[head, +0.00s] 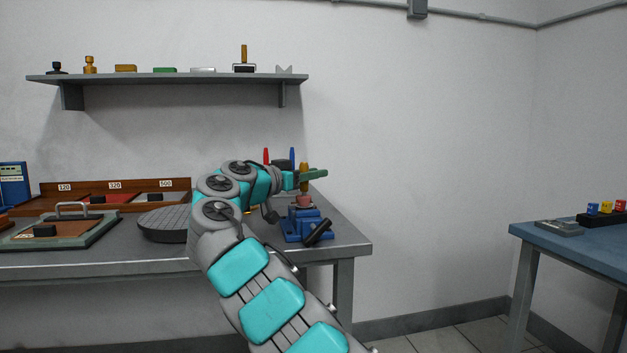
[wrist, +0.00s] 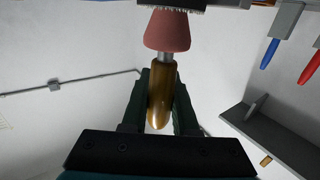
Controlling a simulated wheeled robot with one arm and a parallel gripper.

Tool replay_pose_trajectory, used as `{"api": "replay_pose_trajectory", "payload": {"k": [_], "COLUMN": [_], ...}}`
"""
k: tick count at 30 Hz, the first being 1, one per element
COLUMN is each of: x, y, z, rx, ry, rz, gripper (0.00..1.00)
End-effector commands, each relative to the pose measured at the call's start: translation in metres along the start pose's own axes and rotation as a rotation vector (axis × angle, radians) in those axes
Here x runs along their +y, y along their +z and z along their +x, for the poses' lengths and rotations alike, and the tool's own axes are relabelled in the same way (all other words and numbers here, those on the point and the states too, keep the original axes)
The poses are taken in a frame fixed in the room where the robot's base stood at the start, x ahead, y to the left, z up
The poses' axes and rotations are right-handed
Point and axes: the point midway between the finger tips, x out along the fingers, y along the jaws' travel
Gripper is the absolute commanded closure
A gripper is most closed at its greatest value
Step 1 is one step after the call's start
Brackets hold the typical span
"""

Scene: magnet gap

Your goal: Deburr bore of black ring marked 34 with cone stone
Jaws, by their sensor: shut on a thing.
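My gripper (head: 306,176) is shut on the wooden handle of the cone stone (head: 304,199), which points down over the blue vise (head: 304,224). In the wrist view, the gripper's dark fingers (wrist: 162,88) close around the brown handle, and the reddish cone (wrist: 167,30) reaches a dark and grey part at the top edge. I cannot tell whether the cone touches it or is inside a bore. The black ring is not clearly visible, and no mark 34 can be read.
A round dark plate (head: 163,224) lies left of the vise. A shelf (head: 170,78) with several tools hangs above. A blue table (head: 580,238) stands at right, with floor between.

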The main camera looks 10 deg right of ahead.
Motion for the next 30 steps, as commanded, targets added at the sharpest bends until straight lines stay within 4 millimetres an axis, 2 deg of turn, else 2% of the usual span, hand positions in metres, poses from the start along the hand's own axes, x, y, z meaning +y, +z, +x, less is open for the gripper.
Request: {"api": "replay_pose_trajectory", "payload": {"k": [30], "x": [-0.0033], "y": [0.0037], "z": [-0.0004], "rx": [-0.003], "ry": [-0.122], "rz": [-0.001], "gripper": [1.0]}}
